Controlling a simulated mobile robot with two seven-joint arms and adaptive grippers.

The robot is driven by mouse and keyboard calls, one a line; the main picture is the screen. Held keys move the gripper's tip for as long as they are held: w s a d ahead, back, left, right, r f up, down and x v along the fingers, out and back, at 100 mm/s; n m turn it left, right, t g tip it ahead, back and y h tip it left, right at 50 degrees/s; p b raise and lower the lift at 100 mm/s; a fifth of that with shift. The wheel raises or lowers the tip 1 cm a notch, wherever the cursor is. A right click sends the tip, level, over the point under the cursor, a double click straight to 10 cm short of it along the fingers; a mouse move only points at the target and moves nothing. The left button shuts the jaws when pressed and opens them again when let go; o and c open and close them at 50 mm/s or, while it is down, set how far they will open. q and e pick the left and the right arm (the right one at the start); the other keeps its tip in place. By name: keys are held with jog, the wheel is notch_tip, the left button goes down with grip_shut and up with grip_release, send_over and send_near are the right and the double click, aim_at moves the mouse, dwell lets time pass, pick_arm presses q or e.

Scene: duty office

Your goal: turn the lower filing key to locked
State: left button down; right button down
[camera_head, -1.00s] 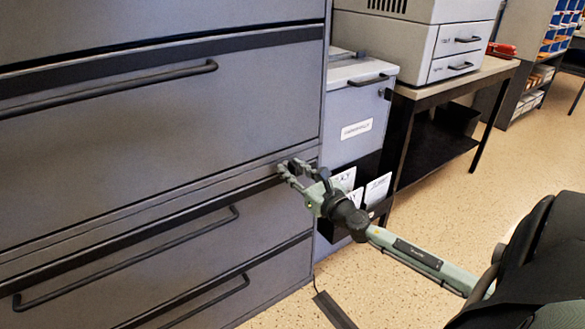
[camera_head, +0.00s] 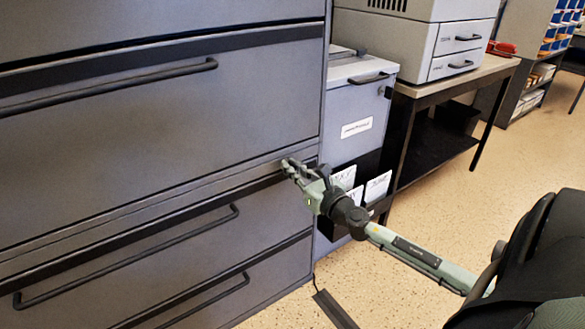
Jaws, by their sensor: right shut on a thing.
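The grey filing cabinet (camera_head: 200,130) fills the left of the head view, with long dark drawer handles. My right gripper (camera_head: 289,166) is at the right end of the dark strip above the lower drawers, near the cabinet's front right edge. Its fingers are closed together on something small at the cabinet face, where the lower filing key would be. The key itself is hidden by the fingers, so its angle cannot be told. My left gripper is not in view.
A grey bin cabinet (camera_head: 357,105) with a white label stands right of the filing cabinet. White cards (camera_head: 377,187) sit low in front of it. A table with a printer (camera_head: 455,45) stands behind. The speckled floor (camera_head: 420,240) is open at right.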

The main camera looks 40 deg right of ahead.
jog(key=m, duration=0.2)
jog(key=shift+m, duration=1.2)
jog(key=shift+d+m, duration=0.1)
jog(key=shift+m, duration=0.4)
jog(key=m+p, duration=0.1)
jog(key=m, duration=0.2)
jog(key=shift+m, duration=0.8)
jog(key=m+p, duration=0.2)
jog(key=m, duration=0.3)
jog(key=shift+d, duration=0.1)
pick_arm(q)
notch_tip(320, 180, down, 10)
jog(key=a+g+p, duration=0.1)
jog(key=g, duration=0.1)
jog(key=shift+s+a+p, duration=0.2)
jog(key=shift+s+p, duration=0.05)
jog(key=shift+p, duration=0.15)
pick_arm(e)
jog(key=shift+f+m, duration=0.2)
jog(key=shift+m, duration=1.2)
